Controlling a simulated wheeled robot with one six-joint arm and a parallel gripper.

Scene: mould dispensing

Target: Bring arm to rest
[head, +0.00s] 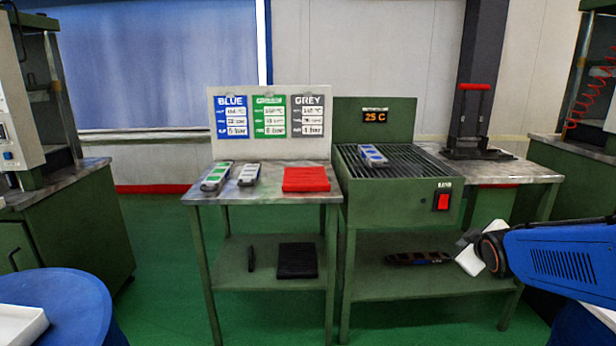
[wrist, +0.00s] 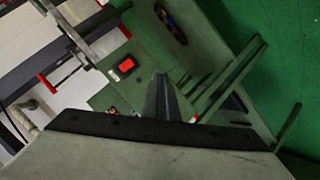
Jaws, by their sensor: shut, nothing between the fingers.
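My blue arm (head: 565,258) reaches in from the right edge in the head view. My gripper (head: 467,238) is at its left end, in front of the right-hand bench and below its top. The gripper is small and dark there. In the wrist view my gripper (wrist: 161,85) shows as two dark fingers pressed together, with nothing between them. It touches nothing that I can make out.
A green heater (head: 398,200) with a red switch (head: 442,201) carries a blue-marked mould (head: 373,155). A press with a red handle (head: 475,87) stands right of it. The left table holds two moulds and a red mat (head: 306,179). A blue round table (head: 65,300) is front left.

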